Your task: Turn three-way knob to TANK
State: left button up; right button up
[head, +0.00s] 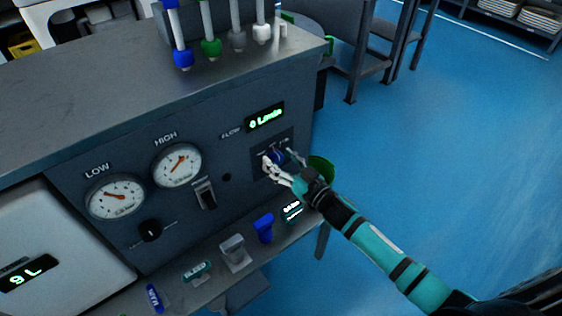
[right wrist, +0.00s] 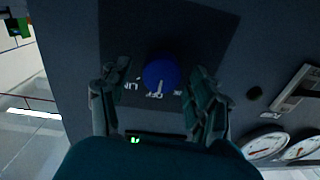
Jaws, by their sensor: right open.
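The three-way knob is a round blue knob (right wrist: 161,72) on a dark square plate (right wrist: 205,25). Its white mark seems to point at the OFF label in the right wrist view. A label starting with LI is to one side, and another on the other side is partly hidden by a finger. In the head view the knob (head: 278,157) is partly covered by my right gripper (head: 277,166). The right gripper is open, its fingers on either side of the knob; I cannot tell whether they touch it. My left gripper is not in view.
The grey panel has LOW (head: 116,196) and HIGH (head: 177,165) gauges, a switch (head: 205,195), a black knob (head: 150,231) and a flow display (head: 265,117). Blue (head: 264,228) and grey (head: 233,252) handles stand on the ledge below.

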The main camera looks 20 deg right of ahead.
jog(key=c, duration=1.1)
jog(key=shift+c, duration=0.2)
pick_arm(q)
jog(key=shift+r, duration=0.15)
pick_arm(e)
jog(key=shift+r+n+p, duration=0.1)
jog(key=shift+n+p, duration=0.55)
jog(key=shift+n, duration=0.25)
jog(key=n+p, duration=0.2)
jog(key=n, duration=0.3)
jog(key=shift+a, duration=0.15)
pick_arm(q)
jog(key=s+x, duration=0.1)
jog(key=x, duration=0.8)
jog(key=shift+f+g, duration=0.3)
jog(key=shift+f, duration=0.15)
pick_arm(e)
jog(key=shift+n, duration=1.5)
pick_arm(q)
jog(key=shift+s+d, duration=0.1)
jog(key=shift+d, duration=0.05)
pick_arm(e)
jog(key=o, duration=1.1)
